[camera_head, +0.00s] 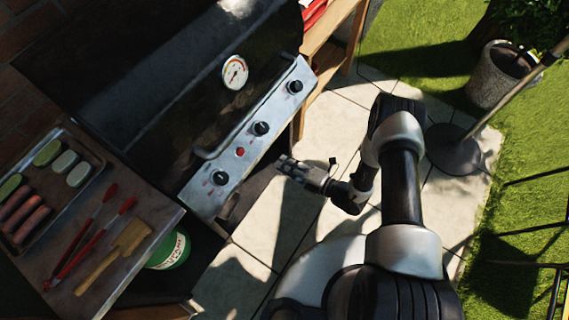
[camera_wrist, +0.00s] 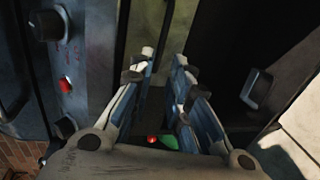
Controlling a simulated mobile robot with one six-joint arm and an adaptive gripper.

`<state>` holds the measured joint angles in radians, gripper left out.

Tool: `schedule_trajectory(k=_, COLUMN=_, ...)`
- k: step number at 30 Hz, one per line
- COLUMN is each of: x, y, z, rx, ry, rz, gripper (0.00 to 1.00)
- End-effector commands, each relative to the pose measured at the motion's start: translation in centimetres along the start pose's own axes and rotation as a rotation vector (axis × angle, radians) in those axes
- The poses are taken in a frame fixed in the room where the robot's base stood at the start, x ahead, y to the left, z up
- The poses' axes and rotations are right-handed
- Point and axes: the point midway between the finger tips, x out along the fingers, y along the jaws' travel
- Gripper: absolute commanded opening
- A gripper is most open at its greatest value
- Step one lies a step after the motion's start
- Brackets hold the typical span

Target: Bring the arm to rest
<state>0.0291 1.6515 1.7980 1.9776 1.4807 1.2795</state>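My arm bends over the paving, and my gripper (camera_head: 284,163) points left toward the grill's front panel (camera_head: 250,140). It hangs in front of the panel, over the gap between the grill and the paving. In the wrist view, the two fingers of my gripper (camera_wrist: 164,58) stand apart with an empty gap between their tips. The fingers lean toward each other. I cannot tell from the head view how far the fingertips are from the panel.
The grill has several black knobs, a red button (camera_head: 240,152) and a lid gauge (camera_head: 235,72). A side table holds a tray of food (camera_head: 88,196), red tongs (camera_head: 82,250) and a wooden spatula (camera_head: 113,255). A green container (camera_head: 170,250) stands below. A parasol base (camera_head: 453,150) and planter (camera_head: 497,85) stand right.

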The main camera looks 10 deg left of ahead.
Motion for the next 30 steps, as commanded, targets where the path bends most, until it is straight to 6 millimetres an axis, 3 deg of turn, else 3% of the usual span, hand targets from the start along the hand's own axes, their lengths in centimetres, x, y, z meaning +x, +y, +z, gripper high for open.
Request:
schedule_trajectory(k=10, x=0.1, y=0.1, z=0.1, rx=-0.004, ry=0.002, rz=0.001, gripper=0.17)
schedule_trajectory(k=13, x=0.2, y=1.7, z=0.5, rx=-0.051, ry=0.026, rz=0.011, gripper=0.17)
schedule_trajectory(k=17, x=0.3, y=6.9, z=1.4, rx=-0.222, ry=0.117, rz=0.046, gripper=0.17)
schedule_trajectory(k=22, x=-0.7, y=15.7, z=1.3, rx=-0.559, ry=0.291, rz=0.099, gripper=0.17)
schedule_trajectory(k=30, x=-5.5, y=26.6, z=-1.5, rx=-1.143, ry=0.572, rz=0.159, gripper=0.17)
